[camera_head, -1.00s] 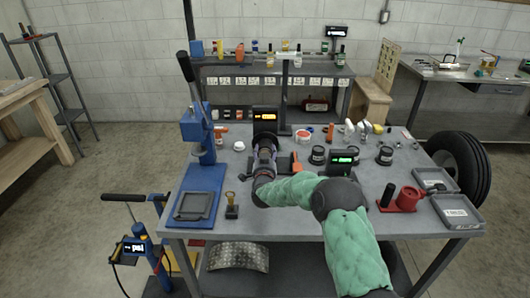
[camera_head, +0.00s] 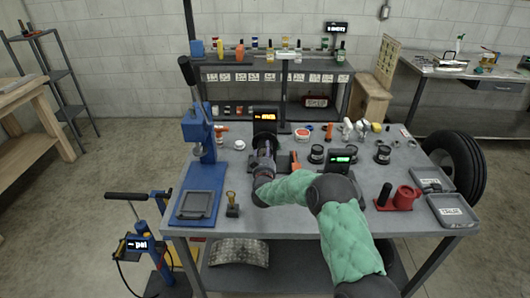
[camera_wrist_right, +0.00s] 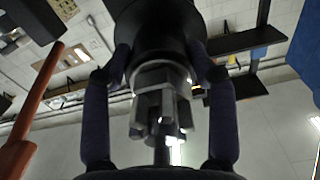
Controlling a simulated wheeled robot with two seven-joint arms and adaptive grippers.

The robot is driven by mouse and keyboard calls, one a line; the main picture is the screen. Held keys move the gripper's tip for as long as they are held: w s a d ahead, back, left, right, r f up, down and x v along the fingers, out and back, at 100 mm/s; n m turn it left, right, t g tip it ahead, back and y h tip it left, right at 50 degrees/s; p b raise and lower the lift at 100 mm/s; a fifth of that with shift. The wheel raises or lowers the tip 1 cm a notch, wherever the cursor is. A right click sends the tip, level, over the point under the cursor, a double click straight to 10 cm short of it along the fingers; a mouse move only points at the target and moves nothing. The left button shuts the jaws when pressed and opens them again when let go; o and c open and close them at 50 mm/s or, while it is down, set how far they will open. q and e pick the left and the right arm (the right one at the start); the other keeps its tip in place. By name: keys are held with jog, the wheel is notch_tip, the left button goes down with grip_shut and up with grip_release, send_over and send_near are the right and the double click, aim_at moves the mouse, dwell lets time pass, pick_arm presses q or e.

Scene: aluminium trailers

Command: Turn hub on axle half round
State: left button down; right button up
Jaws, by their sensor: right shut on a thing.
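The dark round hub (camera_wrist_right: 155,28) fills the top middle of the right wrist view, with a grey slotted metal end (camera_wrist_right: 160,100) pointing toward the camera. My right gripper (camera_wrist_right: 162,68) has its two dark fingers on opposite sides of the hub and is shut on it. In the head view, my right gripper (camera_head: 264,160) reaches from the front to the hub at the middle of the table, below the orange display (camera_head: 265,114). The gripper hides most of the hub and the axle there. My left gripper is not in view.
A blue lever press (camera_head: 199,130) stands left of the hub. An orange-red piece (camera_head: 295,160) and a green-lit display (camera_head: 342,160) are close on the right. Black cans (camera_head: 383,154), a red holder (camera_head: 405,198) and grey trays (camera_head: 453,211) lie farther right.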

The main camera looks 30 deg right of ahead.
jog(key=shift+r+n, duration=0.25)
jog(key=shift+n, duration=0.05)
jog(key=o, duration=1.1)
jog(key=shift+w+f, duration=0.1)
jog(key=shift+s+a+f, duration=0.1)
jog(key=shift+s+a, duration=0.05)
jog(key=shift+s, duration=0.05)
jog(key=v, duration=1.1)
jog(key=shift+s+a, duration=0.1)
jog(key=shift+s, duration=0.2)
